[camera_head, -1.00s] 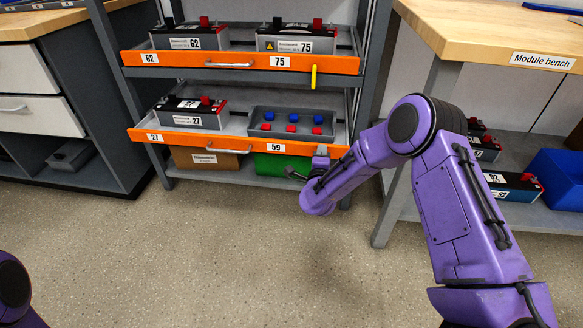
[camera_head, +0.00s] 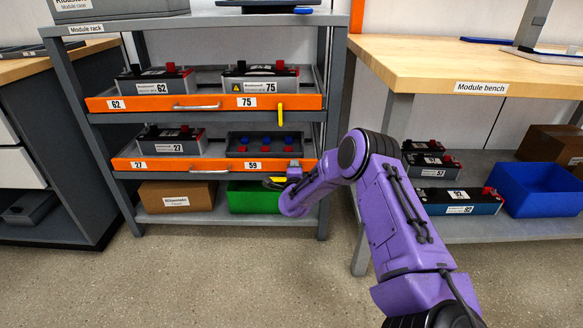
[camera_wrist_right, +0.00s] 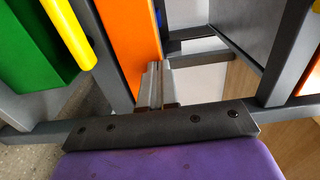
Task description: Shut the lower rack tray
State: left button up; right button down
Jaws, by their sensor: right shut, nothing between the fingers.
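The lower rack tray (camera_head: 205,165) has an orange front with labels 27 and 59 and a silver handle at its middle. It holds a module marked 27 (camera_head: 172,140) and a grey insert (camera_head: 265,146) with red and blue pieces. The front is at the rack posts; I cannot tell if it is fully in. My right gripper (camera_head: 293,171) is shut and empty at the front's right end. In the right wrist view its fingers (camera_wrist_right: 153,84) lie against or very near the orange front (camera_wrist_right: 128,45). My left gripper is out of view.
The upper tray (camera_head: 215,102) has a yellow latch (camera_head: 280,113). A yellow bar (camera_head: 274,184) shows below the lower tray's front, beside the gripper. A brown box (camera_head: 177,196) and green bin (camera_head: 248,198) stand below. The module bench (camera_head: 470,60) is right; the floor in front is clear.

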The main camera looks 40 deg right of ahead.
jog(key=shift+w+d+r, duration=0.2)
jog(key=shift+r, duration=0.25)
jog(key=p+v, duration=0.5)
jog(key=v, duration=0.9)
jog(key=shift+s+a+f, duration=0.2)
jog(key=shift+a+f, duration=0.05)
jog(key=shift+f, duration=0.15)
